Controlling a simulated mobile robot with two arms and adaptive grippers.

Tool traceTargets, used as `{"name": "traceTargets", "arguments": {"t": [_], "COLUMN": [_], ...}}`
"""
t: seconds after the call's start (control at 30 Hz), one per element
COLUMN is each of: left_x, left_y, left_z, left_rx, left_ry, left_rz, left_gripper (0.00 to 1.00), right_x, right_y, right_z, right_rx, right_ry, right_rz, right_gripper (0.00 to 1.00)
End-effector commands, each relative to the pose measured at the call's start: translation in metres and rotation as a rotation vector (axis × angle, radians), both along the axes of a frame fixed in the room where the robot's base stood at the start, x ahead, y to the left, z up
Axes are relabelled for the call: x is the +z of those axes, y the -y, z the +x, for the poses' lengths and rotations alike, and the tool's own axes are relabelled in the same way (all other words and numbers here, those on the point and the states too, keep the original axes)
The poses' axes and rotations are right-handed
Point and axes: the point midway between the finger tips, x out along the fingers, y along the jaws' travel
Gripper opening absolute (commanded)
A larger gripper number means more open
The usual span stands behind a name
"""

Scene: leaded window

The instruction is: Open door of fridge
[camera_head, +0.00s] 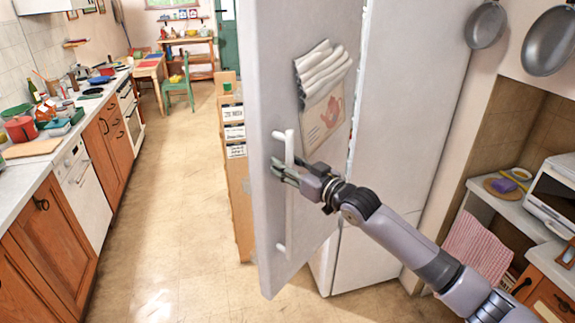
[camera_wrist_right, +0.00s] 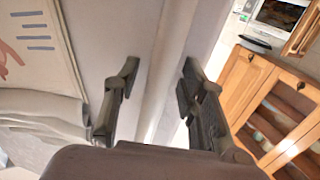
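The fridge door (camera_head: 310,60) is the upper light-grey door of a tall fridge (camera_head: 410,100). It stands ajar, swung out toward me, with its seal edge showing on the right. A white vertical handle (camera_head: 289,220) is on its left part. My right gripper (camera_head: 284,171) is at the upper half of this handle. In the right wrist view, the two fingers (camera_wrist_right: 160,85) stand apart on either side of the handle (camera_wrist_right: 167,70), with a gap on the left side. The fridge's inside is hidden. My left gripper is out of view.
A towel and a teapot picture (camera_head: 323,115) are on the door. A wooden shelf unit (camera_head: 238,190) stands behind the door's left edge. Counters (camera_head: 35,175) line the left. A microwave (camera_head: 553,195) stands right. The floor (camera_head: 165,240) left of the door is clear.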

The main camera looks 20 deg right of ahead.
Motion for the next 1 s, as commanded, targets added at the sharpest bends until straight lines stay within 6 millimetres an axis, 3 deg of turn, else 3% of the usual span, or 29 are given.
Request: {"name": "traceTargets", "arguments": {"t": [0.27,0.7,1.0], "left_x": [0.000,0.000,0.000], "left_y": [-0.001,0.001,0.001], "left_z": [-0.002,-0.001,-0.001], "left_rx": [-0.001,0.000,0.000], "left_ry": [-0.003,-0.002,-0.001], "left_rz": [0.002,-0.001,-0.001], "left_gripper": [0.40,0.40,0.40], "right_x": [-0.001,-0.002,-0.001], "right_y": [0.006,0.031,0.040], "right_z": [-0.014,-0.086,-0.110], "right_rx": [-0.001,0.001,0.000], "right_ry": [-0.002,-0.003,-0.001], "right_rz": [-0.001,-0.002,0.000], "right_gripper": [0.38,0.38,0.38]}}
